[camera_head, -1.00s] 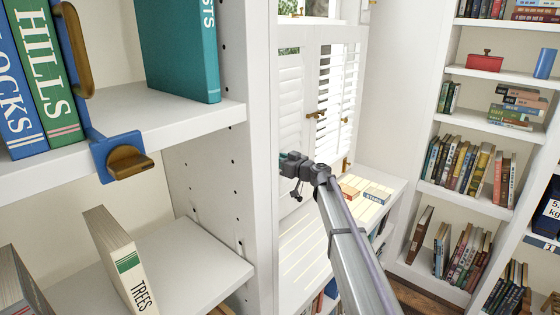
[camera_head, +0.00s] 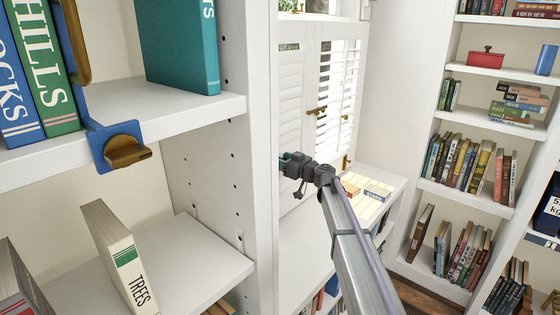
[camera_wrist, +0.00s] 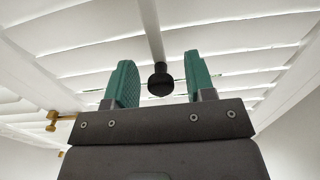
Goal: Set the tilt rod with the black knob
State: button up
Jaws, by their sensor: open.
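In the wrist view the pale tilt rod (camera_wrist: 150,32) runs down the white louvers (camera_wrist: 240,40) and ends in a black knob (camera_wrist: 160,80). My gripper (camera_wrist: 161,82) is open, with one teal finger on each side of the knob and a visible gap to both. In the head view my gripper (camera_head: 284,160) is at the left shutter (camera_head: 291,105), partly cut off by the bookcase upright. The rod and knob cannot be made out there. The left shutter's slats look nearly closed; the right shutter (camera_head: 338,95) shows light between its slats.
A white bookcase upright (camera_head: 262,200) stands close left of my gripper. Brass fittings (camera_head: 316,111) sit on the shutters, also in the wrist view (camera_wrist: 60,118). Books (camera_head: 376,193) lie on the window bench (camera_head: 305,230). Full bookshelves (camera_head: 475,195) stand at right.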

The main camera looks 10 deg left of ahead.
jog(key=v, duration=0.9)
jog(key=shift+s+d, duration=0.1)
jog(key=s+d+f+m+g+h+p, duration=0.1)
jog(key=s+d+f+m+g+h, duration=0.25)
jog(key=s, duration=0.65)
jog(key=s+d+f+m+g+h+p, duration=0.1)
jog(key=s+f+m+g+h+p, duration=0.2)
jog(key=s+f, duration=0.5)
jog(key=s+d+r+m+g+h+p, duration=0.1)
jog(key=s+d+h, duration=0.3)
jog(key=s, duration=0.7)
jog(key=s+d+r+m+g+h+p, duration=0.2)
jog(key=s+d+m+g+h+p, duration=0.1)
jog(key=s+d, duration=0.6)
jog(key=shift+s+r+h+p, duration=0.2)
jog(key=shift+s+h+p, duration=0.4)
jog(key=shift+s, duration=0.5)
